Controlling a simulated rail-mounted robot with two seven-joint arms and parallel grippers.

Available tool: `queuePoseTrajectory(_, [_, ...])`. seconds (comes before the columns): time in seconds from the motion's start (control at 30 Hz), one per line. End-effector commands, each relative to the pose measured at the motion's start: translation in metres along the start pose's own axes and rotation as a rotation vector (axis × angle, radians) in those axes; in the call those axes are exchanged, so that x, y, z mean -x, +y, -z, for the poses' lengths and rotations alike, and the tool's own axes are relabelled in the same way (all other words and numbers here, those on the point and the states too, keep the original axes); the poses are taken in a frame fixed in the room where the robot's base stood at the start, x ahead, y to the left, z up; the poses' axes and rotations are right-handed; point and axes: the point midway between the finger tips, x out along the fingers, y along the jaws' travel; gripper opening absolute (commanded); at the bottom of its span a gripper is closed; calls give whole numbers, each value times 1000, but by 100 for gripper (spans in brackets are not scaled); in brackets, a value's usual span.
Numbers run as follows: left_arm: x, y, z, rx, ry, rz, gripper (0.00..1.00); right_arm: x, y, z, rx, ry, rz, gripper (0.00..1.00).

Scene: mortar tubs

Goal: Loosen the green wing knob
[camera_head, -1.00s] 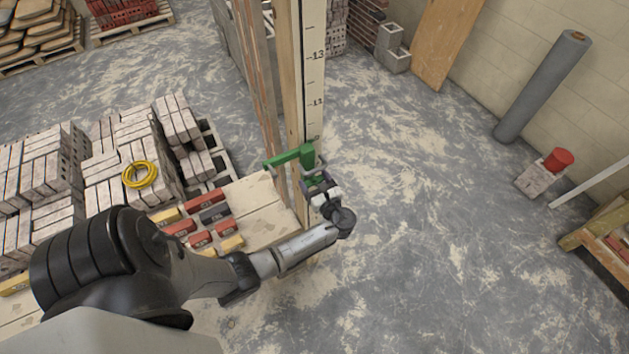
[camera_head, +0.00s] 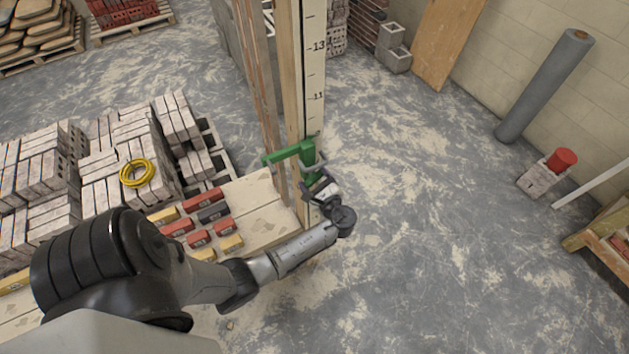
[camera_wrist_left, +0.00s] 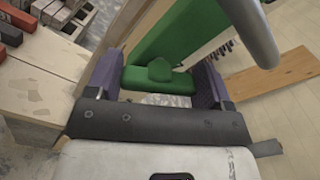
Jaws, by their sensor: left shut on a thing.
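The green wing knob (camera_wrist_left: 158,78) shows in the left wrist view, between the two purple-lined fingers of my left gripper (camera_wrist_left: 153,88). The gripper is shut on it. Behind the knob is a green clamp body (camera_wrist_left: 180,35), which also shows in the head view (camera_head: 290,152) around the upright wooden post with a number scale (camera_head: 315,80). In the head view my left gripper (camera_head: 313,182) is at the near side of the clamp, and the knob there is mostly hidden by it. My right gripper does not show.
Stacked blocks with a yellow coil (camera_head: 138,173) stand farther left. A grey roll (camera_head: 545,85) leans on the right wall, near a block with a red item (camera_head: 562,158). The floor right of the post is clear.

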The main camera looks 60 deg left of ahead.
Motion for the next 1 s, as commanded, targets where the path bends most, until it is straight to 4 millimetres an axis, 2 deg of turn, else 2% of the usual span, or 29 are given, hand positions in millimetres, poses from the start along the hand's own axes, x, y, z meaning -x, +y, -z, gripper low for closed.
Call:
queuePoseTrajectory(0.7, [0, 6, 5, 676, -3, -1, 51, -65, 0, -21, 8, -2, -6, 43])
queuePoseTrajectory(1.0, [0, 6, 4, 889, -3, 0, 51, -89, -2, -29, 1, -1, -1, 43])
